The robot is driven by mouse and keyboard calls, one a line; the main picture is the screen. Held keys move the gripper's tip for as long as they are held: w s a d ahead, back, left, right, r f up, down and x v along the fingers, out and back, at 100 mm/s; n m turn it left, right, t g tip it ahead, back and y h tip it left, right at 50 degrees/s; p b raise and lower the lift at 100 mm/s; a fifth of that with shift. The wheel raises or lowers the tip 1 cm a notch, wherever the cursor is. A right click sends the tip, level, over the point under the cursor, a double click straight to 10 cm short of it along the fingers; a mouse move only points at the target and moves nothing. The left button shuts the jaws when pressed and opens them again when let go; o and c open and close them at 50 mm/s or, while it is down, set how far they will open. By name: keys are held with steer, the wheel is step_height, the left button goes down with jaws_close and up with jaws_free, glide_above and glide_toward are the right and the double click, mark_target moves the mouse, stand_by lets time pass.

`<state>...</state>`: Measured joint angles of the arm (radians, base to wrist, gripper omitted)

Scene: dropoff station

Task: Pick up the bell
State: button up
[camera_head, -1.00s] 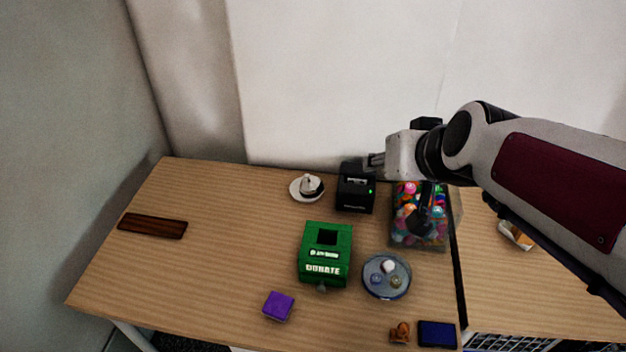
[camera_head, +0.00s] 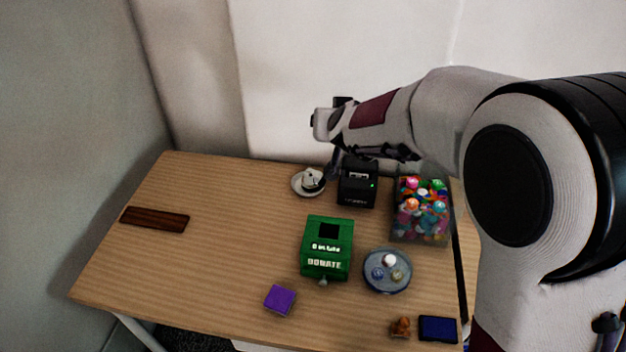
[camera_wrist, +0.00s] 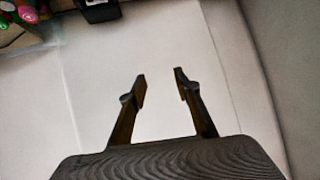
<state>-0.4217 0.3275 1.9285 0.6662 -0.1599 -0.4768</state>
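I cannot make out a bell for certain. A small white item with dark parts (camera_head: 312,178) sits on a white round dish (camera_head: 298,190) at the back of the table in the head view; it is too small to tell whether this is the bell. My gripper (camera_wrist: 160,72) is open and empty in the wrist view, with pale surface between its fingers. In the head view my gripper (camera_head: 334,162) is partly hidden, near the white item and the black printer (camera_head: 357,190). The printer's edge also shows at the top of the wrist view (camera_wrist: 98,10).
A clear bin of colourful balls (camera_head: 421,212) stands right of the printer. In front are a green donation box (camera_head: 326,248), a round tray (camera_head: 387,284), a purple block (camera_head: 280,299), a brown figure (camera_head: 401,327) and a blue box (camera_head: 438,329). The left side holds only a dark plank (camera_head: 155,219).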

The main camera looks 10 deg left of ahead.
steer(key=w+a+f+t+h, duration=0.1)
steer(key=w+a+f, duration=0.2)
steer(key=f, duration=0.3)
steer(key=w+a+f+t+h, duration=0.1)
steer(key=w+a+f, duration=0.2)
steer(key=f, duration=0.2)
steer(key=h, duration=0.3)
glide_toward(308, 171)
steer(key=w, duration=0.1)
steer(key=shift+w+a+f+m, duration=0.1)
steer(key=shift+f+m, duration=0.2)
steer(key=shift+f, duration=0.15)
steer(key=shift+x, duration=1.3)
steer(key=shift+w, duration=0.15)
steer(key=shift+d+x, duration=0.2)
steer(key=shift+x, duration=2.25)
steer(key=shift+r, duration=0.1)
